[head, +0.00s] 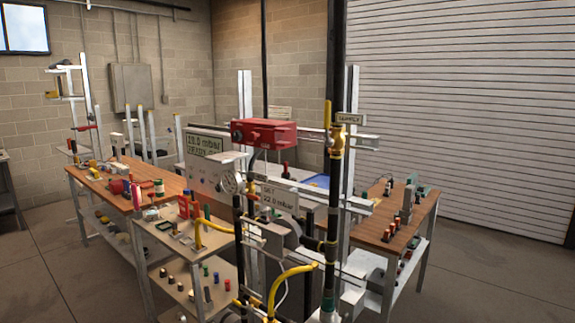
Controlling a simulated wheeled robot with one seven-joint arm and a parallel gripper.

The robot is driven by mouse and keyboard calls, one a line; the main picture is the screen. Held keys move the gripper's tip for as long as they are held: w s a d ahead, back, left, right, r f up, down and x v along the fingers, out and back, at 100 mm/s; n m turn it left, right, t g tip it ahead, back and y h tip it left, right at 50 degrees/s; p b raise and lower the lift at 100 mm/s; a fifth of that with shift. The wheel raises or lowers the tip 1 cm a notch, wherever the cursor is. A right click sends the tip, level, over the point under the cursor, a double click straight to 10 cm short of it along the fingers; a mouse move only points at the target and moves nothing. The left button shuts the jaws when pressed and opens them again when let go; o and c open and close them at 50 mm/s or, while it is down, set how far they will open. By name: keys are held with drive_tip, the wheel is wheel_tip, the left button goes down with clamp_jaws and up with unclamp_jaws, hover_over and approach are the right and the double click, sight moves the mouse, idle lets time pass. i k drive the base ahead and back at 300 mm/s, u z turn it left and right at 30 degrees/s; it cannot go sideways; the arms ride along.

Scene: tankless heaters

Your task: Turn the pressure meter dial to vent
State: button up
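A grey display panel (205,143) reading about 19.5 mbar stands near the middle of the head view. In front of it is a white box (214,172) with a round gauge-like face (229,184) on its right side. A red box (264,133) with a dark round knob-like part at its left end sits just above and to the right. I cannot tell which of these round parts is the pressure meter dial, nor read its setting. A sign (280,198) reading SET 22.0 mbar hangs below. My gripper does not show in this view.
Black upright pipes and a yellow hose (288,280) crowd the front middle. A brass valve (337,140) sits by a SUPPLY sign (349,118). Wooden benches (408,235) with small parts stand left and right. The floor (480,280) at the right is clear before a roller door.

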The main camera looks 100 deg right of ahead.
sight(218, 189)
drive_tip(key=z, duration=2.75)
drive_tip(key=i, duration=1.65)
drive_tip(key=u, duration=1.1)
drive_tip(key=i, duration=0.65)
drive_tip(key=u, duration=0.35)
